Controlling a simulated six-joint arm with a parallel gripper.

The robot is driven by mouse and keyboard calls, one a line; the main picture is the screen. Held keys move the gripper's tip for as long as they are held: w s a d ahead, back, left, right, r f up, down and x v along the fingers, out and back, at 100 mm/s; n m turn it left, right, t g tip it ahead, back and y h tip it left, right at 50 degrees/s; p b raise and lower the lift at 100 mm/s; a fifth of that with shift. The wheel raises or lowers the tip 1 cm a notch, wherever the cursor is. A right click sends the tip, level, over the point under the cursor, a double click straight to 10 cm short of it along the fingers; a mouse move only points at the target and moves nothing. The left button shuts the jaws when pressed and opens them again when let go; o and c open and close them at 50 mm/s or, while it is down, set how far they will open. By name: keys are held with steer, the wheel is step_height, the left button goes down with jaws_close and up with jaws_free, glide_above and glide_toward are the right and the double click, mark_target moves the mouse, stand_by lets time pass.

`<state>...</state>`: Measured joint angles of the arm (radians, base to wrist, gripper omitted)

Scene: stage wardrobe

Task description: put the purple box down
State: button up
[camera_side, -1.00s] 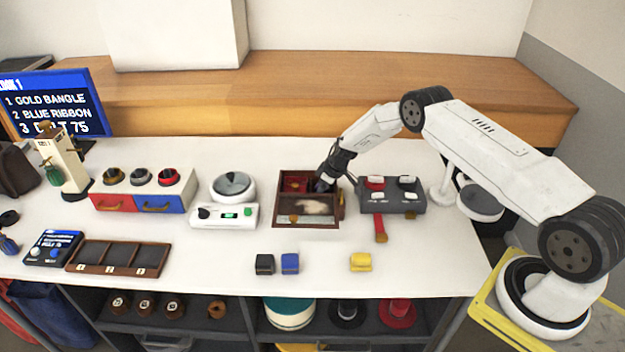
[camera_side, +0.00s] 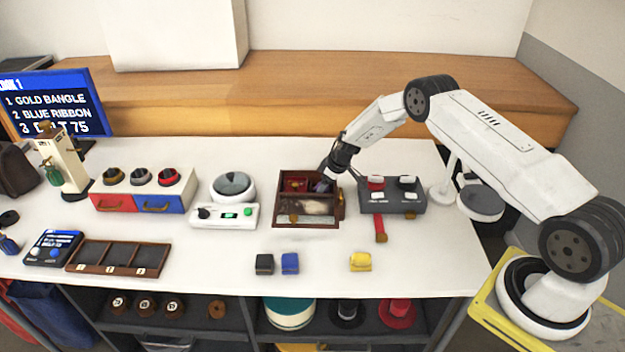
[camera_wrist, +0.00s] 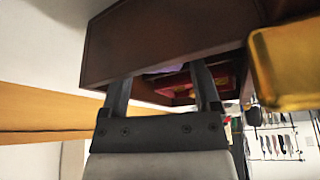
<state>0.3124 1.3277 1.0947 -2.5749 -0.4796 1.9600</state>
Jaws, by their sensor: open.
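The purple box (camera_side: 321,186) lies in the back right compartment of the dark wooden divided case (camera_side: 281,211). It shows only as a small dark purple shape, and a sliver of purple (camera_wrist: 166,69) shows past the wooden wall in the wrist view. My gripper (camera_side: 326,171) is just above that compartment, with its fingers open. The wrist view shows my gripper (camera_wrist: 163,80) with its two fingers apart and the case wall (camera_wrist: 165,38) beyond. I cannot tell whether the fingertips are wholly clear of the box.
A grey switch panel (camera_side: 406,209) with a red-handled tag stands right of the case. A white device (camera_side: 224,215) with a round dial stands left. Black, blue and yellow (camera_side: 361,262) small boxes sit in front. The front middle of the table is mostly clear.

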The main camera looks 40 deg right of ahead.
steer(key=shift+v, duration=4.95)
steer(key=shift+a+r, duration=0.15)
steer(key=shift+r, duration=0.1)
steer(key=s+a+r+m+t+h, duration=0.1)
steer(key=s+a+r+t, duration=0.1)
steer(key=a+r, duration=0.3)
steer(key=s+a+r+m+t+h, duration=0.1)
steer(key=s+a+r+t, duration=0.1)
steer(key=r, duration=0.5)
steer(key=s+a+m+g, duration=0.1)
steer(key=s+a, duration=0.3)
steer(key=s, duration=0.8)
steer(key=s+a+m+g, duration=0.1)
steer(key=s+a+g, duration=0.3)
steer(key=s, duration=0.8)
steer(key=shift+a+r+m, duration=0.3)
steer(key=shift+a+r, duration=0.05)
steer(key=shift+r, duration=0.15)
